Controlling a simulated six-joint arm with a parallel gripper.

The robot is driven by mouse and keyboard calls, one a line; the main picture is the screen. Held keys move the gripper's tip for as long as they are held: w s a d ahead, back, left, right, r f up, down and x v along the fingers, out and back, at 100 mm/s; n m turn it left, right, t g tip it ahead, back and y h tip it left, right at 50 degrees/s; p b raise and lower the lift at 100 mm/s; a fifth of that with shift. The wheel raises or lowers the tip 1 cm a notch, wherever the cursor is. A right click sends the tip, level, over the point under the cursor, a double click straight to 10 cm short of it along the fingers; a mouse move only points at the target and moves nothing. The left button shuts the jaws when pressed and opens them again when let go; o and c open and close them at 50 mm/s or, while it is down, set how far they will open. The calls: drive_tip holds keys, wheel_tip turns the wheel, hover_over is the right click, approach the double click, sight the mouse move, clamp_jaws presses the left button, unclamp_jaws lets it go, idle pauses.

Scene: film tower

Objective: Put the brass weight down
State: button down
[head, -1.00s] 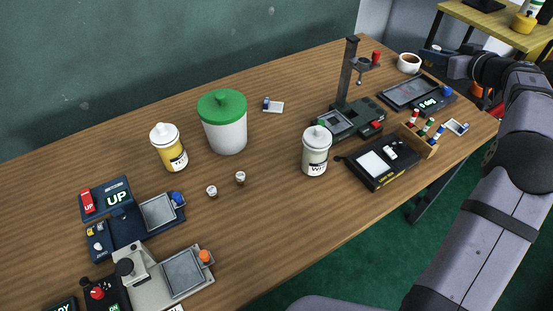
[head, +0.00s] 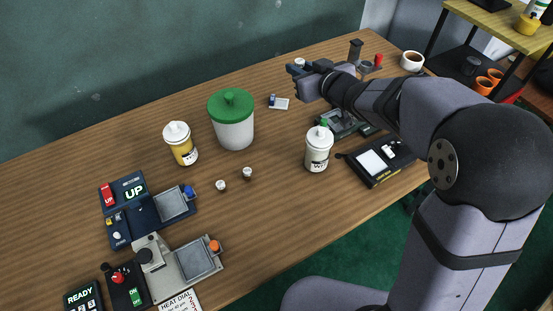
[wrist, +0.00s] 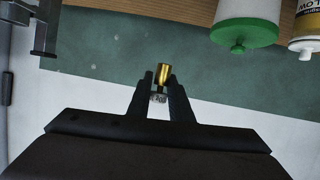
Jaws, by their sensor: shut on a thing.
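The brass weight (wrist: 163,74) is a small gold cylinder between the fingertips of my gripper (wrist: 160,84) in the wrist view. The jaws are shut on it, and a small grey piece shows just below it between the fingers. In the head view my gripper (head: 300,74) is above the back part of the wooden table, right of the green-lidded white tub (head: 234,128). I cannot make out the weight clearly in the head view. In the wrist view the gripper and weight appear clear of any surface.
A dark stand (head: 356,50) rises behind my forearm. A white bottle (head: 318,150), a yellow-labelled bottle (head: 181,145) and a black light box (head: 376,163) stand around the middle. A blue device (head: 145,210) is at left.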

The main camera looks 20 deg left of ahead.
drive_tip(key=s+a+f+p, duration=0.1)
drive_tip(key=s+a+f, duration=0.1)
drive_tip(key=s, duration=0.3)
drive_tip(key=s+a+f+p, duration=0.1)
drive_tip(key=s+f, duration=0.1)
drive_tip(key=s, duration=0.4)
hover_over(277, 163)
wheel_tip(277, 163, down, 10)
drive_tip(key=shift+n, duration=0.3)
drive_tip(key=shift+s+f, duration=0.1)
drive_tip(key=shift+f, duration=3.05)
drive_tip(key=shift+f, duration=0.1)
drive_tip(key=shift+f, duration=2)
drive_tip(key=shift+f, duration=0.1)
